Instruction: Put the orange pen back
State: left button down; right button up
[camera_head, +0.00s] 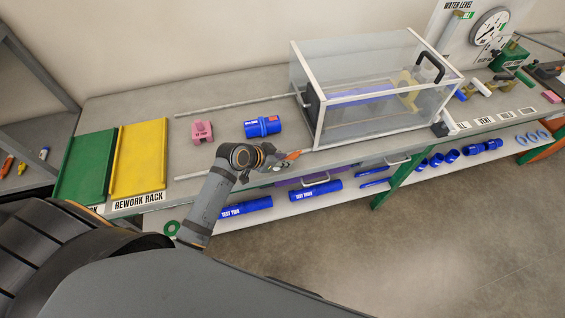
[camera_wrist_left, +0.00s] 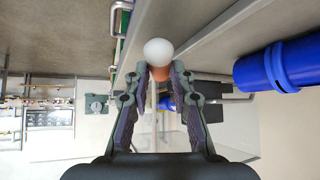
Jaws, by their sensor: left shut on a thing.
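My left gripper (camera_head: 278,161) is at the front edge of the grey workbench. It is shut on the orange pen (camera_head: 294,154), whose orange end sticks out to the right of the fingers. In the left wrist view the fingertips (camera_wrist_left: 162,78) pinch the pen's orange body, and its round white end (camera_wrist_left: 158,49) points away from the gripper. The rest of the pen is hidden by the fingers. My right gripper is not in view.
A blue fitting (camera_head: 263,127) and a pink block (camera_head: 203,131) lie on the bench. A clear tank (camera_head: 352,112) stands right of them. Green (camera_head: 88,165) and yellow (camera_head: 141,158) trays are at left.

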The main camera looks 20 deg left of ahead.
pick_arm(q)
notch_tip(320, 180, down, 2)
jog(key=shift+f+p, duration=0.15)
jog(key=shift+p, duration=0.15)
jog(key=shift+f, duration=0.3)
jog(key=c, duration=1.1)
grip_release()
jog(key=shift+c, duration=0.2)
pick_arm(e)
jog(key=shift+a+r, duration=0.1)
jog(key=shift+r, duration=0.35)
pick_arm(q)
jog(key=shift+r, duration=0.25)
jog(key=shift+s+a+r, duration=0.15)
jog(key=shift+s+a, duration=0.05)
jog(key=shift+s, duration=0.05)
jog(key=v, duration=1.1)
jog(key=shift+r, duration=0.25)
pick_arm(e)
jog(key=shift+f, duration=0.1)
